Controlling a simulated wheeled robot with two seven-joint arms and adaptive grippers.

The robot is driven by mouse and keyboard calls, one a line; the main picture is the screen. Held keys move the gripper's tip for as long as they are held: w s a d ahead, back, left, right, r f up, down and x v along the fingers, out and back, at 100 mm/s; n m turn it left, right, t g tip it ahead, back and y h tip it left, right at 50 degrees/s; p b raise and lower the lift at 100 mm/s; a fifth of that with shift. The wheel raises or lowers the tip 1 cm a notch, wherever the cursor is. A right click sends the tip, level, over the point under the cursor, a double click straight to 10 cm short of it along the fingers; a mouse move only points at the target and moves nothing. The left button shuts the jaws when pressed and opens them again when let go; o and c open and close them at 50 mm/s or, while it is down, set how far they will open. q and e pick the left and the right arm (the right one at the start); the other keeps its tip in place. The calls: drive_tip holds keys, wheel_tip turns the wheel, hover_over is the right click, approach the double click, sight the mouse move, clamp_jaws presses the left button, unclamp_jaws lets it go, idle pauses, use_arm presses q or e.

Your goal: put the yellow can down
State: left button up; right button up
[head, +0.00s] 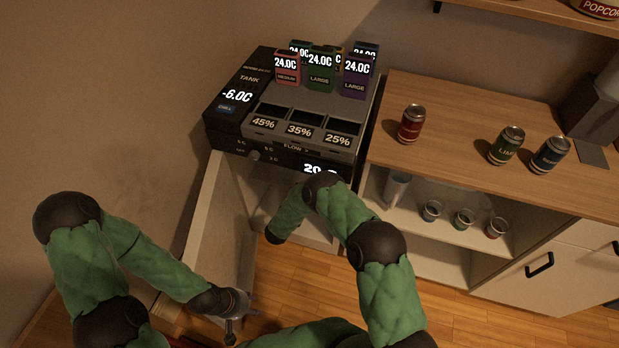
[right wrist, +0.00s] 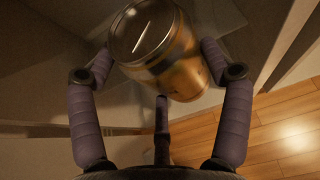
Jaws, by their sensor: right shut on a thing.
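The yellow can (right wrist: 183,78) shows in the right wrist view, tilted, with its silver lid toward the upper left. My right gripper (right wrist: 156,58) is shut on it, with a finger on each side and a third finger below. In the head view my right arm reaches down into the open cabinet under the dispenser machine; the right gripper and yellow can are hidden there. My left gripper (head: 237,313) is low in the head view, near the cabinet door. Its fingers look spread and empty.
The dispenser machine (head: 290,105) stands above the cabinet, whose door (head: 222,222) hangs open at left. A red can (head: 411,124), green can (head: 507,146) and dark blue can (head: 550,155) stand on the wooden counter (head: 450,115). Several cups sit on the shelf below.

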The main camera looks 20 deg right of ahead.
drive_tip(key=w+d+b, duration=0.4)
drive_tip(key=w+d, duration=0.5)
drive_tip(key=w, duration=0.4)
drive_tip(key=shift+s+a+f+b, duration=0.1)
drive_tip(key=shift+f+b, duration=0.4)
drive_tip(key=shift+f, duration=0.65)
drive_tip(key=shift+s+a+f+b, duration=0.15)
drive_tip(key=shift+f+b, duration=0.4)
drive_tip(key=shift+f, duration=0.55)
drive_tip(key=shift+s+a+f+b, duration=0.1)
drive_tip(key=shift+f+b, duration=0.4)
drive_tip(key=shift+f, duration=0.65)
drive_tip(key=shift+w+d+f, duration=0.1)
drive_tip(key=shift+w+f, duration=0.05)
drive_tip(key=o, duration=1.6)
drive_tip(key=shift+f, duration=0.1)
drive_tip(key=shift+c, duration=0.2)
